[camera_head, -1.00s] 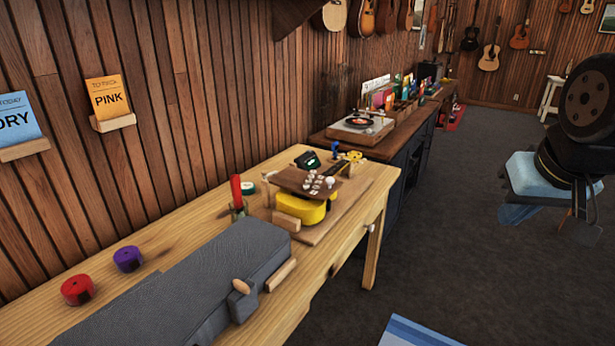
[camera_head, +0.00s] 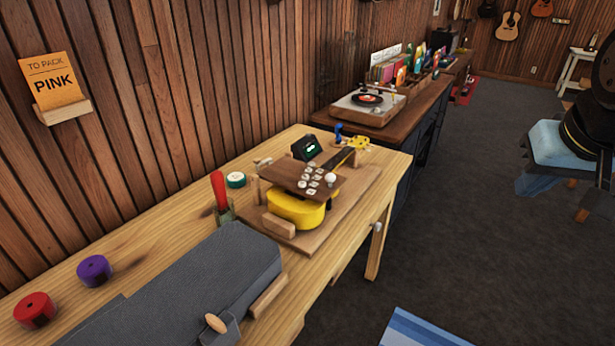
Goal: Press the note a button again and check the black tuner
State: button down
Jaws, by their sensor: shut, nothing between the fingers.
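The black tuner (camera_head: 307,147), with a small lit greenish screen, stands at the back of the workbench. In front of it is a brown board (camera_head: 294,171) bearing several pale round buttons (camera_head: 310,181); their letters are too small to read, so I cannot tell which is note A. The board sits over a yellow ukulele (camera_head: 297,208), whose headstock (camera_head: 357,142) points to the far right. The tuner's reading is too small to make out. Dark parts of my arm seem to show at the right edge; I cannot see my gripper.
A grey case (camera_head: 200,285) fills the near bench. A red-handled tool (camera_head: 218,190), a green-and-white roll (camera_head: 235,180) and purple (camera_head: 94,270) and red (camera_head: 35,309) round items lie around it. A turntable (camera_head: 366,103) stands beyond.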

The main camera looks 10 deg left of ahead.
jog(key=w+a, duration=0.5)
jog(key=w, duration=0.3)
jog(key=t+y, duration=0.1)
jog(key=y, duration=0.5)
send_over(305, 184)
notch_tip(305, 184, down, 10)
jog(key=shift+f, duration=0.25)
jog(key=shift+f, duration=0.1)
jog(key=shift+f, duration=4.3)
